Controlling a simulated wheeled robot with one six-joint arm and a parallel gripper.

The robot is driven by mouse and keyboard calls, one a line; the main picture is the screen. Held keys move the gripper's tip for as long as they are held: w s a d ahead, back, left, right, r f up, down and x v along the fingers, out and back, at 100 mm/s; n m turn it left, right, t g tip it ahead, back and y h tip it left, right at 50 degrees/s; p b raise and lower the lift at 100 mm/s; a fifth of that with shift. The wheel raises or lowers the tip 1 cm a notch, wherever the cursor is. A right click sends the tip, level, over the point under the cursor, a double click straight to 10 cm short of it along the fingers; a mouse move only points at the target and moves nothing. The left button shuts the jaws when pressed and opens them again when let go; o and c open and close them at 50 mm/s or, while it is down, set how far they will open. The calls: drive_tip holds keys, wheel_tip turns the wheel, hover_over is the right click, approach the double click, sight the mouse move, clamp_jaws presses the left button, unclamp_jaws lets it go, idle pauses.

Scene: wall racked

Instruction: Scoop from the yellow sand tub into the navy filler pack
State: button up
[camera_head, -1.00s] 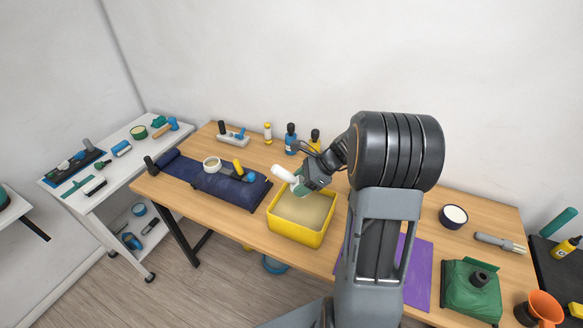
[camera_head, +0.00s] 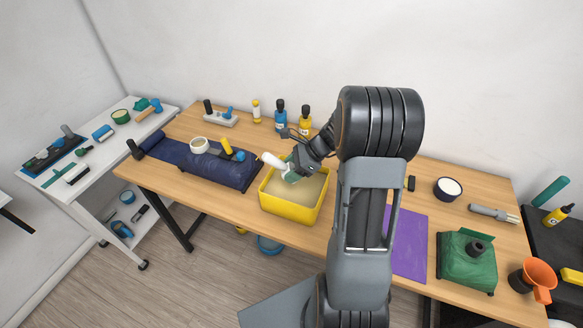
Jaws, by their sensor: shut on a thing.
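The yellow sand tub (camera_head: 279,208) stands at the front edge of the wooden table, with pale sand inside. My gripper (camera_head: 297,169) is over the tub's back left part, shut on a small tool (camera_head: 272,160) with a white part and a green part, seemingly the scoop. The white part points up and left past the rim. Whether the tool touches the sand is hard to tell. The navy filler pack (camera_head: 205,171) lies to the left of the tub, with a tape roll (camera_head: 199,145) and yellow and blue tools on it. Its opening cannot be made out.
Blue and yellow bottles (camera_head: 281,118) stand at the back. My arm hides part of the table right of the tub. A purple sheet (camera_head: 408,243), green pack (camera_head: 465,268), orange funnel (camera_head: 537,274) and dark bowl (camera_head: 448,188) are farther right. A white cart (camera_head: 95,165) stands left.

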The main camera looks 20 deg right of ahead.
drive_tip(key=shift+f+b, duration=2.4)
drive_tip(key=shift+f, duration=1.2)
drive_tip(key=shift+f+b, duration=0.55)
drive_tip(key=shift+f, duration=0.2)
drive_tip(key=shift+r+p, duration=0.2)
drive_tip(key=shift+p, duration=0.3)
drive_tip(key=shift+a+r+h+p, duration=0.15)
drive_tip(key=shift+r+h+p, duration=0.1)
drive_tip(key=shift+h+p, duration=0.65)
drive_tip(key=g+h+p, duration=0.1)
drive_tip(key=p, duration=0.3)
drive_tip(key=shift+w+a+h+p, duration=0.1)
drive_tip(key=shift+h+p, duration=0.25)
drive_tip(key=shift+h, duration=0.05)
drive_tip(key=shift+g+h+p, duration=0.3)
drive_tip(key=shift+p, duration=0.5)
drive_tip(key=shift+f, duration=0.1)
drive_tip(key=shift+f+h+p, duration=0.15)
drive_tip(key=shift+h+p, duration=0.15)
